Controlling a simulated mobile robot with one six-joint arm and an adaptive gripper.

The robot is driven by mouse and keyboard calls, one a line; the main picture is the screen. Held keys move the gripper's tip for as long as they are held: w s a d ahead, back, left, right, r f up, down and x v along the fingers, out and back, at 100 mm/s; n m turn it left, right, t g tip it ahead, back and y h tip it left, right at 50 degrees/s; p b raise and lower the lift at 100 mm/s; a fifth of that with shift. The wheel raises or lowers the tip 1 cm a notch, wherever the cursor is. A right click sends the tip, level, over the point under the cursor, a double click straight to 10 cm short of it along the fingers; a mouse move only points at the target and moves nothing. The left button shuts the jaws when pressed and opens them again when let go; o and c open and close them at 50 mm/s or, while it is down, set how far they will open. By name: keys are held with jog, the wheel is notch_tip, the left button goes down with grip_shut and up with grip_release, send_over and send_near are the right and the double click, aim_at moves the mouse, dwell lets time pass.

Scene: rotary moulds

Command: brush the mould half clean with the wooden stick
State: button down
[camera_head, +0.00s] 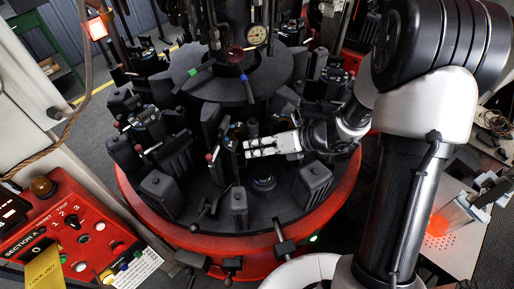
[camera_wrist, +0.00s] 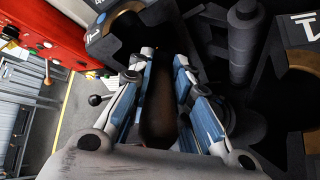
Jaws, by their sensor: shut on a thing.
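My gripper (camera_head: 247,148) reaches in from the right over the dark rotary table, among the black mould parts. In the wrist view my gripper (camera_wrist: 164,62) has its two blue-sided fingers on either side of a dark brown, shadowed shape, which looks like the wooden stick (camera_wrist: 160,105). Its far end is lost in shadow. One mould half (camera_wrist: 125,22) with a bronze-coloured curved edge is at the top left of the wrist view. Another mould half (camera_wrist: 302,60) with a similar edge is at the right. I cannot tell whether the stick touches either one.
The round table has a red rim (camera_head: 205,243) and is crowded with black blocks and ball-topped levers. A red control panel (camera_head: 70,235) with a yellow tag stands at lower left. A pressure gauge (camera_head: 257,34) is at the top. A perforated plate (camera_head: 440,235) lies at right.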

notch_tip(320, 180, up, 3)
jog(key=shift+f+p, duration=0.2)
jog(key=shift+p, duration=0.6)
notch_tip(320, 180, down, 8)
jog(key=s+b, duration=0.1)
jog(key=b, duration=0.5)
jog(key=r+p, duration=0.5)
jog(key=w+r+p, duration=0.1)
jog(key=r+p, duration=0.1)
jog(key=r, duration=0.1)
jog(key=shift+a+p, duration=0.1)
jog(key=shift+p, duration=0.2)
notch_tip(320, 180, down, 8)
jog(key=b, duration=0.5)
jog(key=shift+r+b, duration=0.15)
jog(key=shift+b, duration=0.15)
jog(key=shift+d, duration=0.25)
jog(key=shift+s+d+p, duration=0.2)
jog(key=shift+s+d, duration=0.15)
jog(key=shift+d, duration=0.55)
jog(key=shift+s+d+p, duration=0.25)
jog(key=shift+s+d, duration=0.1)
jog(key=shift+d, duration=0.6)
jog(key=shift+s+d+p, duration=0.2)
jog(key=shift+s+d, duration=0.15)
jog(key=shift+d, duration=0.55)
